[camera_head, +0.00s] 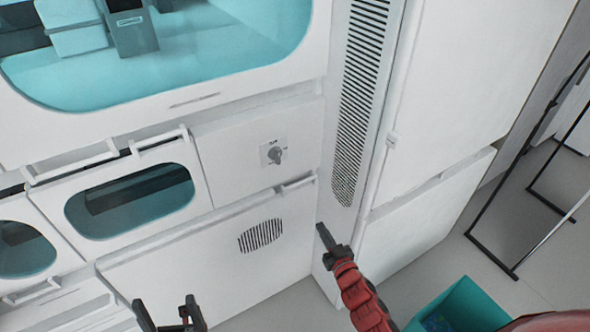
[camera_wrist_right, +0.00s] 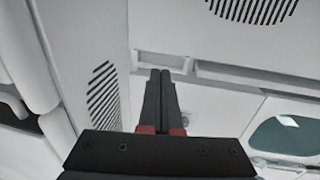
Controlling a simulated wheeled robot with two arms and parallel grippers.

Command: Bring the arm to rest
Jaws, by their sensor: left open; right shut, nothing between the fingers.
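My right gripper (camera_head: 328,238) is in the lower middle of the head view, on its red arm, in front of the white cabinet. It is shut with nothing between its fingers. Its two dark fingers lie side by side in the right wrist view (camera_wrist_right: 160,88). My left gripper (camera_head: 168,312) is at the bottom edge of the head view, left of the right one. Its two dark fingers stand apart and it is empty. The rest of the left arm is out of view.
A white cabinet (camera_head: 170,255) with windows, handles and a knob (camera_head: 274,154) fills the left and middle. A tall vent (camera_head: 362,90) runs beside white doors. A teal bin (camera_head: 462,304) stands on the floor at lower right. A black metal frame (camera_head: 492,258) stands farther right, with clear floor around it.

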